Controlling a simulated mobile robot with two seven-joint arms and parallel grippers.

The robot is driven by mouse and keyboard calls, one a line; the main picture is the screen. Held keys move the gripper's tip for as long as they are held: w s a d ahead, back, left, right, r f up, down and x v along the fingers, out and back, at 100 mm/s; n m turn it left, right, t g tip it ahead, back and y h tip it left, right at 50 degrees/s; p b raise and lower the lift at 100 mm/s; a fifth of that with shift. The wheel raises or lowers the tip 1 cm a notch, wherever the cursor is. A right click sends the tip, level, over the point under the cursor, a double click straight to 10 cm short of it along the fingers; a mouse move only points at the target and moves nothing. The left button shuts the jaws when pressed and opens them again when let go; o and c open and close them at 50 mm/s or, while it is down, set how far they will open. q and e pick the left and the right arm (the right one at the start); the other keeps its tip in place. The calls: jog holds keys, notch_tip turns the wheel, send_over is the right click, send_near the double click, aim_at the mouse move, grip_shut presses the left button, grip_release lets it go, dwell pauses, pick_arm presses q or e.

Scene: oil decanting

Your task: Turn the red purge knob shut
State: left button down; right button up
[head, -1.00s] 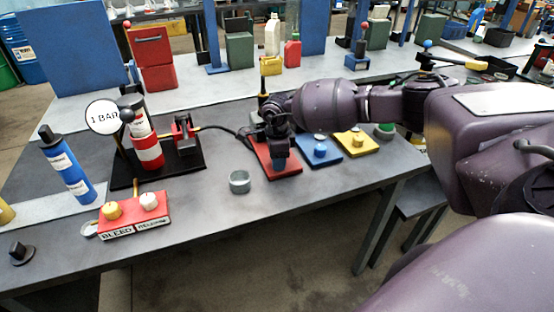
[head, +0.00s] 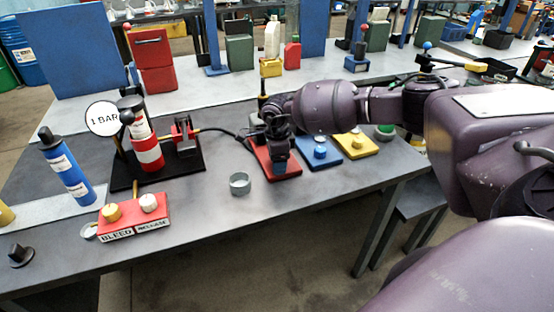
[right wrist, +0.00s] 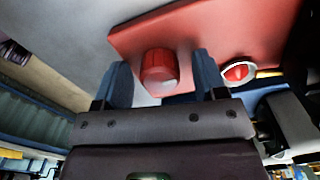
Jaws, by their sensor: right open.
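The red purge knob (right wrist: 158,66) stands on a red plate (right wrist: 190,30) in the right wrist view. My right gripper (right wrist: 163,78) is open, with one blue finger on each side of the knob. A gap shows between the knob and each finger, so it is not clasped. In the head view my right gripper (head: 280,163) points down over the red plate (head: 291,172) and hides the knob. My left gripper is not in view.
A round red indicator (right wrist: 238,72) with a silver rim sits beside the knob. A blue plate (head: 330,157) and a yellow plate (head: 362,150) lie to the right. A grey cup (head: 240,184) stands to the left. The table front is clear.

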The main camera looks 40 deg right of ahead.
notch_tip(320, 180, up, 11)
dwell(0.5)
jog(key=shift+f, duration=0.1)
dwell(0.3)
